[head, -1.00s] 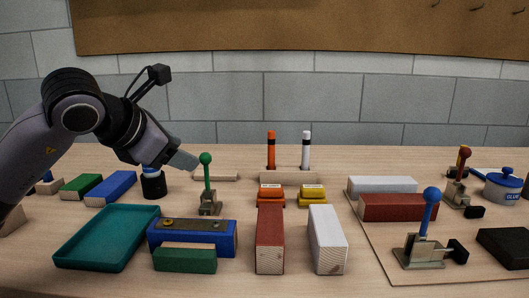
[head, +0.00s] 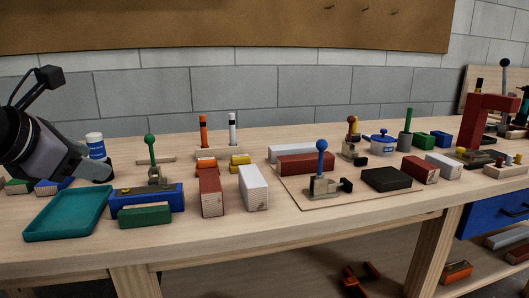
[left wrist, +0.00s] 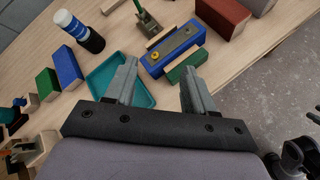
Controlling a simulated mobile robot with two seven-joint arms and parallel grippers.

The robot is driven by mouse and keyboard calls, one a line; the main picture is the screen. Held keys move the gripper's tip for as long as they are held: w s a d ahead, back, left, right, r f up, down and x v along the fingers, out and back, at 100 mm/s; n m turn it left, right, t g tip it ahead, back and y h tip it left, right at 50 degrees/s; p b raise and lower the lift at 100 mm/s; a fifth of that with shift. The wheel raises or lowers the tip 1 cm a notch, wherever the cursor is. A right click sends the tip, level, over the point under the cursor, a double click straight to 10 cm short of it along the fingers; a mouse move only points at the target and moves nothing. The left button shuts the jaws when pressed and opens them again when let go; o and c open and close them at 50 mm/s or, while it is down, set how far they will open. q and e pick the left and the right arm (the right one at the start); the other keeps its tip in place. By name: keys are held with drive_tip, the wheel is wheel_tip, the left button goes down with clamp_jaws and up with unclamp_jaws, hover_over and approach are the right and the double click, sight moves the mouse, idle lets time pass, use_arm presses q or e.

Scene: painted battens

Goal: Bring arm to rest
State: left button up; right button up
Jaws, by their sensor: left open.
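My left arm comes in from the left in the head view, with its gripper (head: 100,176) above the table behind the teal tray (head: 68,214). In the left wrist view the two fingers of my left gripper (left wrist: 160,85) are well apart with nothing held between them. Beyond the fingertips lie the teal tray (left wrist: 108,72), a blue batten (left wrist: 175,47) with brass-coloured pieces on top and a green batten (left wrist: 186,66).
A green-handled clamp (head: 152,160) stands behind the blue batten, and a white-topped bottle (head: 96,146) stands by my left gripper. Red (head: 210,192) and white (head: 253,188) battens and a blue-handled clamp (head: 322,170) stand further right. The table's front strip is clear.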

use_arm(q)
drive_tip(key=s+d+f+n+g+h, duration=0.25)
drive_tip(key=s+d+f+h, duration=0.2)
drive_tip(key=d+h, duration=0.5)
drive_tip(key=s+d+f+n+g+h, duration=0.2)
drive_tip(key=s+d+f+n+h, duration=0.15)
drive_tip(key=d+f+h, duration=0.55)
drive_tip(key=w+a+f+n+t+y, duration=0.1)
drive_tip(key=a+f+n+t+y, duration=0.2)
drive_tip(key=f+n+t+y, duration=0.7)
drive_tip(key=w+a+f+n+t+y, duration=0.15)
drive_tip(key=a+f+n+y, duration=0.3)
drive_tip(key=n, duration=1.25)
drive_tip(key=s+a+f+n+g+y, duration=0.15)
drive_tip(key=s+f+n+g, duration=0.25)
drive_tip(key=s+f, duration=0.45)
drive_tip(key=s+f+n+g+y, duration=0.2)
drive_tip(key=s+f+n+g, duration=0.3)
drive_tip(key=f, duration=0.6)
wheel_tip(320, 180, up, 16)
drive_tip(key=s+a+t+p, duration=0.1)
drive_tip(key=p, duration=1.7)
drive_tip(key=shift+s+m+t, duration=0.25)
drive_tip(key=shift+m+t, duration=0.05)
drive_tip(key=shift+m, duration=0.1)
use_arm(e)
wheel_tip(320, 180, up, 16)
drive_tip(key=d, duration=0.1)
drive_tip(key=shift+d, duration=0.15)
